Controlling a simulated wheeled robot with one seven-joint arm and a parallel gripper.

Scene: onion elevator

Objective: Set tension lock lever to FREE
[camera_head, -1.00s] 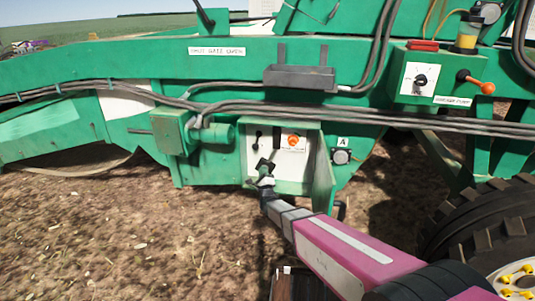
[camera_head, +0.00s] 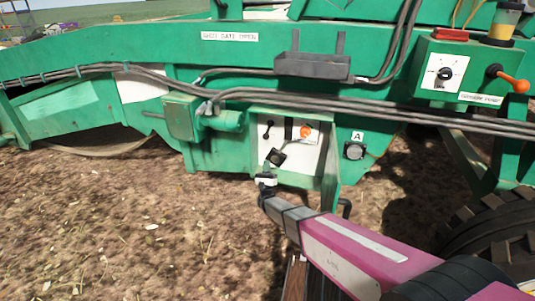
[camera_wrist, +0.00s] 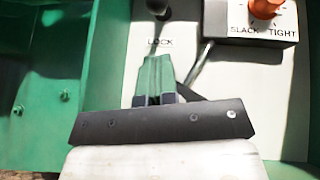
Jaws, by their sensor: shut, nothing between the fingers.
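A white control panel (camera_head: 290,165) sits in a green recess in the machine's side. A lever with a thin rod and a dark block-shaped end (camera_head: 277,157) slants down to the left on it. In the wrist view its grey rod (camera_wrist: 201,64) runs down behind the right side of my fingers. The word LOCK stands on the panel (camera_wrist: 125,65) above my fingers; no FREE label is readable. My gripper (camera_head: 268,166) is shut with green fingertips, which also show in the wrist view (camera_wrist: 156,75). It is just left of the lever; I cannot tell whether they touch.
A grey box marked SLACK and TIGHT (camera_wrist: 262,32) with an orange knob (camera_wrist: 264,8) is at the upper right. A dark round knob (camera_wrist: 158,6) is above LOCK. Green side walls (camera_wrist: 50,70) flank the panel. Cables (camera_head: 350,110) cross above the recess.

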